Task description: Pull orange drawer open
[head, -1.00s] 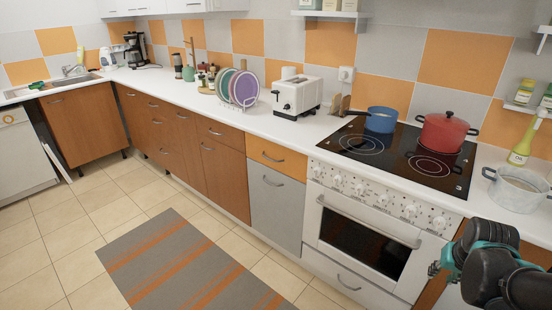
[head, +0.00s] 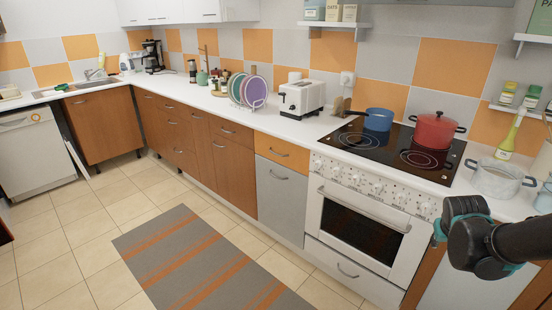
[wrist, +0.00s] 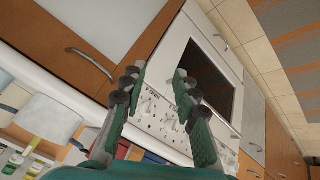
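The orange drawer (head: 281,152) is the bright orange front under the counter, left of the oven, with a curved metal handle (head: 276,153). It looks closed. A grey cabinet door (head: 283,195) is directly below it. My gripper's fingers (wrist: 158,88) show in the wrist view, apart from each other with nothing between them, in front of the white oven. In the head view my arm is at the lower right, right of the oven and well away from the drawer; the fingertips are mostly hidden there.
The white oven (head: 357,226) stands between my arm and the drawer, with protruding knobs and a handle. A blue pot (head: 378,120) and a red pot (head: 435,132) sit on the hob. A toaster (head: 301,99) is above the drawer. A striped rug (head: 205,265) lies on the open floor.

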